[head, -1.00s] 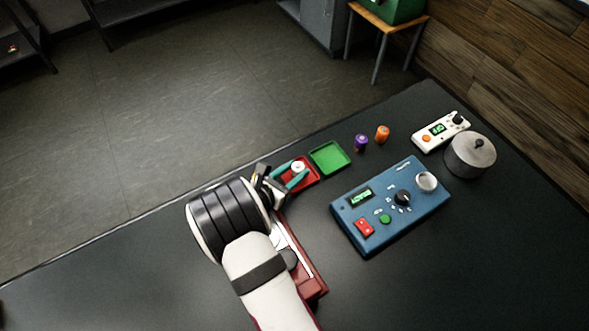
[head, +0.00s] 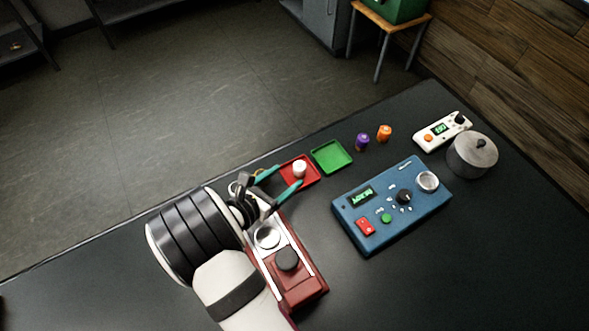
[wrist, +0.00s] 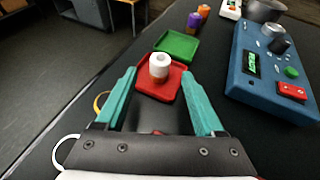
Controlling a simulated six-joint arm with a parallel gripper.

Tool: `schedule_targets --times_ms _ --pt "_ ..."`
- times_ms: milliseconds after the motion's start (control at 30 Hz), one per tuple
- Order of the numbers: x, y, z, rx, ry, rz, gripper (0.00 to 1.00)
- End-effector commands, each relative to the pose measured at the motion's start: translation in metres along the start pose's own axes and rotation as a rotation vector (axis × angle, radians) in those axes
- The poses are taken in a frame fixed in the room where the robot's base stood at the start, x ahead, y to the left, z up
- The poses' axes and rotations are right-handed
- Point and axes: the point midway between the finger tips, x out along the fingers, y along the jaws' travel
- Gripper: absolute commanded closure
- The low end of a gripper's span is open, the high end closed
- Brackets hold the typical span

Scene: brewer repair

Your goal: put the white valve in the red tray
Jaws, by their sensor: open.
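The white valve (head: 299,169) stands in the red tray (head: 311,180). In the wrist view the white valve (wrist: 159,65) looks like a short upright cylinder with a hole in its top, inside the red tray (wrist: 143,88). My gripper (head: 288,183) has teal fingers spread apart. In the wrist view my gripper (wrist: 162,78) is open, with a finger on each side of the tray's near part and nothing held between them. The valve is beyond the fingertips, apart from both fingers.
A green tray (head: 331,157) lies beside the red one. Purple (head: 362,142) and orange (head: 384,133) cylinders stand farther right. A blue control box (head: 390,222), a white device (head: 441,131) and a metal pot (head: 472,155) are to the right. A red machine (head: 293,290) is near my arm.

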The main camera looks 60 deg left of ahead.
Motion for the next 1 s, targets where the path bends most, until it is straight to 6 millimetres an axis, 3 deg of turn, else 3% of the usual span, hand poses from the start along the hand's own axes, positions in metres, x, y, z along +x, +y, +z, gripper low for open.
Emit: schedule_targets --times_ms 100,233,467,533,567,633,667,700,733,767,800,833,900,967,1000 --pt "-0.033 0.001 0.000 -0.001 0.000 0.005 0.30" --pt "-0.056 0.000 0.000 -0.001 0.000 0.002 0.30" --pt "-0.065 -0.003 0.003 0.011 0.001 -0.011 0.30" --pt "-0.052 -0.023 0.020 0.088 0.010 -0.089 0.30" --pt "-0.043 -0.041 0.034 0.155 0.017 -0.154 0.30" --pt "-0.023 -0.109 0.074 0.393 0.031 -0.383 0.30" --pt "-0.018 -0.147 0.091 0.526 0.032 -0.507 0.30" --pt "-0.019 -0.203 0.109 0.723 0.026 -0.688 0.30" --pt "-0.026 -0.245 0.119 0.881 0.014 -0.831 0.30" --pt "-0.038 -0.286 0.126 1.052 -0.005 -0.980 0.30" --pt "-0.065 -0.339 0.129 1.305 -0.048 -1.193 0.30" --pt "-0.090 -0.370 0.127 1.503 -0.091 -1.351 0.30" --pt "-0.148 -0.410 0.115 1.950 -0.219 -1.677 0.30" --pt "-0.187 -0.418 0.104 2.302 -0.347 -1.896 0.30" --pt "-0.204 -0.415 0.100 -2.356 0.406 1.879 0.30"
